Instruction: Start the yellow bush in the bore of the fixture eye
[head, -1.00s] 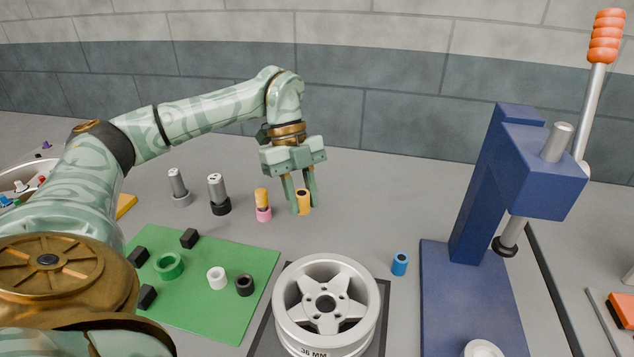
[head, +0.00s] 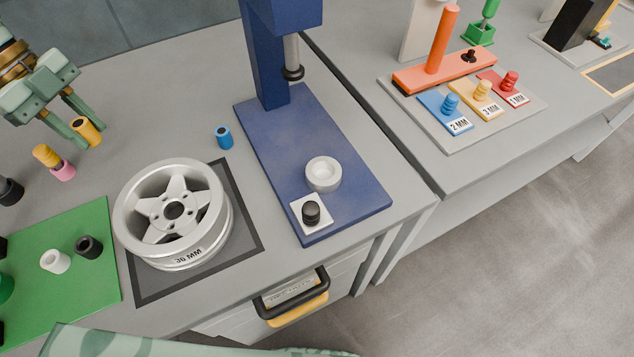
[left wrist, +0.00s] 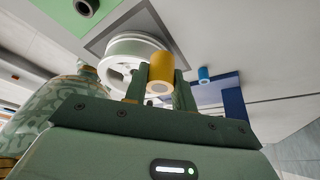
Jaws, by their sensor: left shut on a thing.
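The yellow bush (head: 86,131) is a short cylinder with a dark bore, between the fingers of my left gripper (head: 88,128). The left wrist view also shows the bush (left wrist: 160,72) gripped between the fingers. My left gripper is shut on it, at the left of the head view; I cannot tell whether the bush touches the bench. A pale ring with a round hollow (head: 323,173) sits on the blue press base; I cannot tell whether it is the fixture eye. My right gripper is not in view.
The blue press (head: 268,60) stands right of the wheel (head: 172,214). A blue bush (head: 223,137) stands between them. A pink-and-yellow piece (head: 62,168) is close to my left gripper. Black and white rings lie on the green mat (head: 60,225). An orange tool (head: 440,72) is on the right bench.

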